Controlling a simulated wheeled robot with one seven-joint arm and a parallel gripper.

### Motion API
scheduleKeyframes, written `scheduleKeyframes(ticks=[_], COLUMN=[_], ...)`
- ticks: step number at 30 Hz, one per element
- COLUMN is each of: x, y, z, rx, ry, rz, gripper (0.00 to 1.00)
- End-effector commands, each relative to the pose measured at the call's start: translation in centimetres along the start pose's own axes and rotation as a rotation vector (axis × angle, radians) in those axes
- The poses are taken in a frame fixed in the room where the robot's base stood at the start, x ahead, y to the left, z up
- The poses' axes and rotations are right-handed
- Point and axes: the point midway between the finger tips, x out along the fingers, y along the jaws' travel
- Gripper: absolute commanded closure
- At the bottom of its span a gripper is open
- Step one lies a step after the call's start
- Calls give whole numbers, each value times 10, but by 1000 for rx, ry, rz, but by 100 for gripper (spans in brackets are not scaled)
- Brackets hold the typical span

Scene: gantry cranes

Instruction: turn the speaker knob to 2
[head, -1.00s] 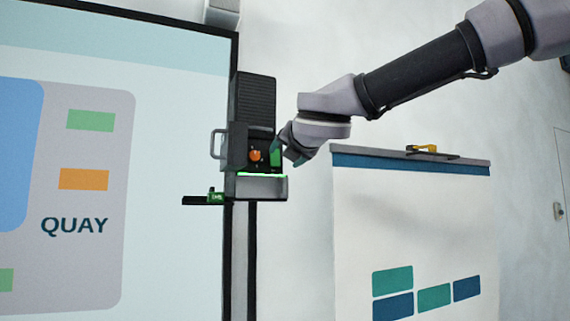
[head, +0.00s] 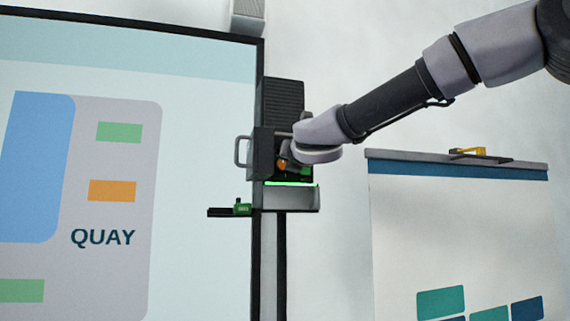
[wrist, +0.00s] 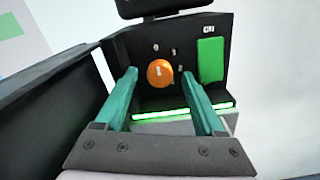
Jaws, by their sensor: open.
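The speaker (head: 283,97) is a dark box mounted at the right edge of the big screen. Its orange knob (wrist: 160,73) shows in the wrist view with a pale pointer mark and small marks around it, too small to read. In the head view the knob (head: 282,163) is partly hidden by my gripper. My gripper (wrist: 160,87) is open, with its two teal fingers to the left and right of the knob's line of sight. I cannot tell whether they reach around it; no contact shows. A green panel (wrist: 210,60) marked ON is right of the knob.
A grey handle (head: 241,151) sticks out left of the speaker box, and a dark side panel (wrist: 50,100) stands close left of my fingers. A lit green strip (head: 290,184) runs below. A flip chart (head: 455,220) stands at the right.

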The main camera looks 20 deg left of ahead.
Motion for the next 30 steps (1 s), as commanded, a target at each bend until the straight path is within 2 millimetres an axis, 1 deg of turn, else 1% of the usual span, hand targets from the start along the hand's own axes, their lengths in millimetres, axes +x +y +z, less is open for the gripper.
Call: scheduleKeyframes(ticks=[3,11,12,14,15,16,17,25,30], x=[6,6,6,6,6,6,6,6,6], y=[0,-1,-1,0,-1,-1,-1,-1,-1], z=[0,0,0,0,0,0,0,0,0], rx=[0,0,0,0,0,0,0,19,83], ry=[-1,-1,-1,-1,-1,0,0,0,0], rz=[-1,-1,-1,-1,-1,-1,-1,-1,-2], gripper=[29,29,44,67,83,94,100,100,100])
